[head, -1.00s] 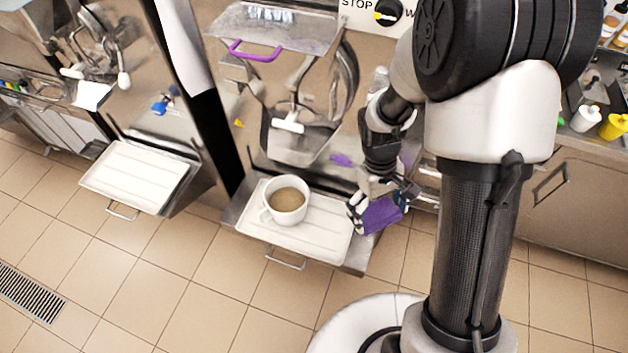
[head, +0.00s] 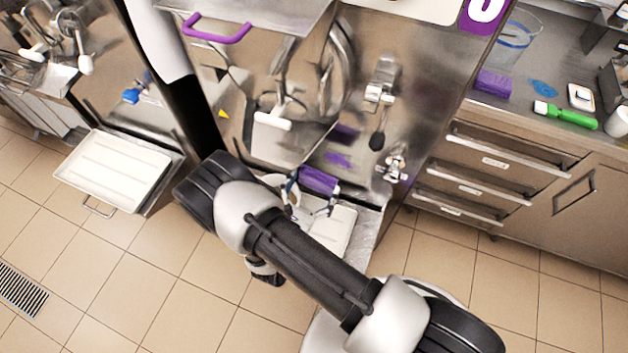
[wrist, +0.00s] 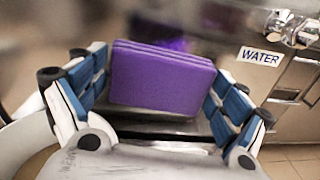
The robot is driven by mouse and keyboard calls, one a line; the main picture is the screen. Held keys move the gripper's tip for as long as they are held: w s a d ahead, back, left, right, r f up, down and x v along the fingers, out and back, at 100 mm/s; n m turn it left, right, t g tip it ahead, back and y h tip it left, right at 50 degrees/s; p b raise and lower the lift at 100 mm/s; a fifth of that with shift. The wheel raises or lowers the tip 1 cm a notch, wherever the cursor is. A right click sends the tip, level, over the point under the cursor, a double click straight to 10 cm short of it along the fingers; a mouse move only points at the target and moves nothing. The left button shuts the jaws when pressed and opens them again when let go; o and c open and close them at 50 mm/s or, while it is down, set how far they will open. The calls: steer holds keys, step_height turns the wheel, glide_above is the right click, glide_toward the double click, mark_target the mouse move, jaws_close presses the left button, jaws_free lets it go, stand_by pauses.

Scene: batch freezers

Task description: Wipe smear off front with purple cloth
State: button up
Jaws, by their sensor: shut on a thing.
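The folded purple cloth (head: 318,181) is held in my gripper (head: 310,196), just in front of the lower steel front (head: 400,110) of the middle machine. In the wrist view the cloth (wrist: 160,82) sits upright between the blue-padded fingers of my gripper (wrist: 155,100). A purple smear (head: 338,160) shows on the front just above the cloth. A darker purple patch (head: 345,133) above it looks like a reflection. A blurred purple patch (wrist: 172,44) shows behind the cloth in the wrist view. Whether the cloth touches the front is unclear.
A tap (head: 392,168) and a black-handled lever (head: 378,130) project right of the smear. A white-handled spout (head: 272,121) projects to the left. Another purple block (head: 493,84) lies on the right counter.

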mark_target(326, 154)
steer(key=shift+a+f+t+y, duration=0.25)
steer(key=shift+a+t+y, duration=0.05)
steer(key=shift+a+y, duration=0.1)
steer(key=shift+w, duration=0.2)
steer(key=shift+x, duration=2.75)
steer(key=shift+b+x, duration=0.45)
steer(key=shift+x, duration=0.5)
steer(key=shift+s, duration=0.1)
